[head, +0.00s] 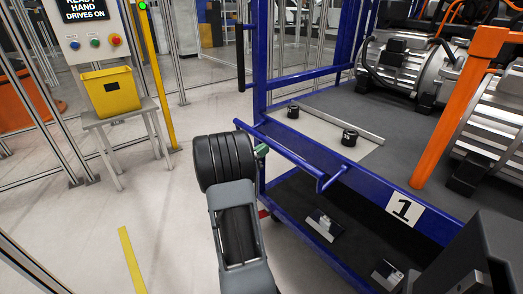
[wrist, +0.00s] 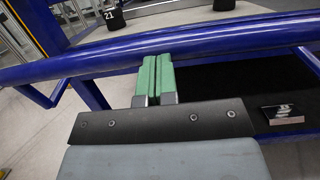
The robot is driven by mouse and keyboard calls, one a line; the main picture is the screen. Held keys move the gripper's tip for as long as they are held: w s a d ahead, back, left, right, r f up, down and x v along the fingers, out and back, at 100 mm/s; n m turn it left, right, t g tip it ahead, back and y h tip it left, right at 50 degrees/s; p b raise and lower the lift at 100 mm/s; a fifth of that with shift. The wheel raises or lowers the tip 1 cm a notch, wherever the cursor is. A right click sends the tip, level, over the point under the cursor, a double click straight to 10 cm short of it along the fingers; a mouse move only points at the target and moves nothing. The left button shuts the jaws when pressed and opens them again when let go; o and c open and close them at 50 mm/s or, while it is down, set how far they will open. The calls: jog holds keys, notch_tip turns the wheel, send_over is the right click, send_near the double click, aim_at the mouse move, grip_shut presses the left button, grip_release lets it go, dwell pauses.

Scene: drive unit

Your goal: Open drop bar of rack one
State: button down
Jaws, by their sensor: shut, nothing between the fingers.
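Rack one is a blue frame with a white "1" label (head: 404,208) on its front edge. A blue bar (head: 290,154), which looks like the drop bar, runs along the front of the rack, its left end sticking out past the post and its right end by a short bracket. In the wrist view the bar (wrist: 220,45) crosses the whole picture. My gripper (head: 262,150) is at the bar's left part, beside the post. Its green fingertips (wrist: 153,75) are together and empty, right against or just short of the bar; I cannot tell if they touch.
Orange upright (head: 460,110) and grey drive units (head: 400,65) stand on the rack's deck. A dark lower shelf (head: 350,215) holds small labelled blocks. A yellow bin (head: 110,92) sits on a stand at the left.

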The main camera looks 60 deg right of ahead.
dwell(0.3)
jog(key=f+b+v, duration=0.1)
jog(key=f+v, duration=0.1)
jog(key=v, duration=1.1)
jog(key=shift+d, duration=0.2)
